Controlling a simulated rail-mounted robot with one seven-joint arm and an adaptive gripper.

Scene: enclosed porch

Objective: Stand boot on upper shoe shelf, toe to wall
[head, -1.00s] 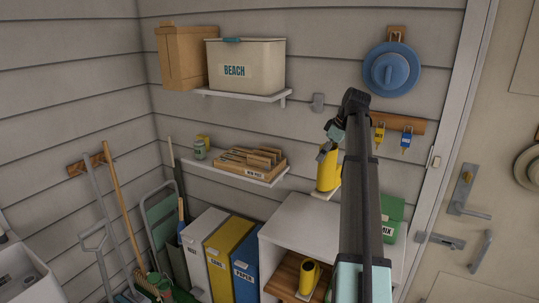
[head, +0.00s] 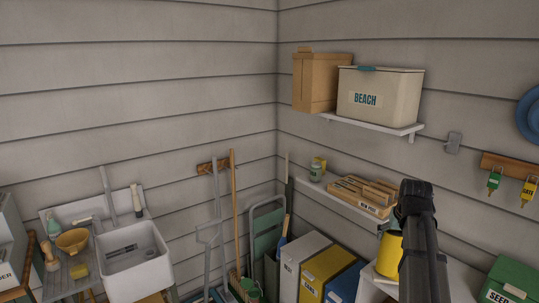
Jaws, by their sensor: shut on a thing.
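A yellow boot (head: 388,256) shows just left of my arm in the head view, low on the right. My arm covers its right side, so its toe direction is unclear. My gripper (head: 388,227) is at the boot's top, mostly hidden behind my arm, and is shut on it. The boot appears upright, over or at the white shoe shelf unit (head: 372,283). I cannot tell whether it touches the unit's top. The unit's lower inside is cut off by the picture's bottom edge.
A wall shelf with a wooden sorter (head: 362,194) is left of my arm, and a BEACH bin (head: 380,98) stands above. A green seed box (head: 508,281) is right of my arm. Upright files (head: 322,273) stand left of the unit. A sink (head: 134,262) is far left.

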